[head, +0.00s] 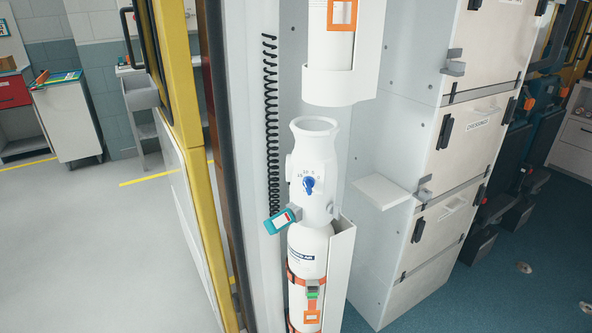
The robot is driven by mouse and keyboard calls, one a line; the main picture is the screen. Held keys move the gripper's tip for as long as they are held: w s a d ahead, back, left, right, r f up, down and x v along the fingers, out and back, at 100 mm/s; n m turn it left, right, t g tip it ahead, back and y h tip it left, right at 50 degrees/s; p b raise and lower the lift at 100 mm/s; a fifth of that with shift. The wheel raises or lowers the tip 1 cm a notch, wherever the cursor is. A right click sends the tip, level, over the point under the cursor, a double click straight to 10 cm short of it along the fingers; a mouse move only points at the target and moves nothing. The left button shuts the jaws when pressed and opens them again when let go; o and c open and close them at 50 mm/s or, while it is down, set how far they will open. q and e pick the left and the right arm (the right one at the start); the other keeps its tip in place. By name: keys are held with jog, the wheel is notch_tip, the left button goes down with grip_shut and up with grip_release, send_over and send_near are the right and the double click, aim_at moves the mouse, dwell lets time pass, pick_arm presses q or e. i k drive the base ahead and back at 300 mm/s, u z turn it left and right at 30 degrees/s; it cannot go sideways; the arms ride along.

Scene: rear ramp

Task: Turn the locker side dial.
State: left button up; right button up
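A small blue dial (309,185) sits on the front of a white valve body (315,150), with small dark marks printed around it. The valve body stands on top of a white cylinder (308,252), which is strapped upright in a white holder (341,262) on the side of the locker wall. I cannot tell from this view whether this blue dial is the locker side dial; no other dial stands out. Neither of my grippers is in view.
A teal gauge (282,220) juts out left of the valve body. A second white cylinder holder (344,85) hangs above it. A black coiled cord (270,130) runs down the left. A small white shelf (382,190) and stacked lockers (455,135) stand right. An open yellow-edged door (190,110) is left.

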aim_at(308, 183)
jog(key=k, duration=0.5)
jog(key=u, duration=2.15)
jog(key=i, duration=1.05)
jog(key=z, duration=1.9)
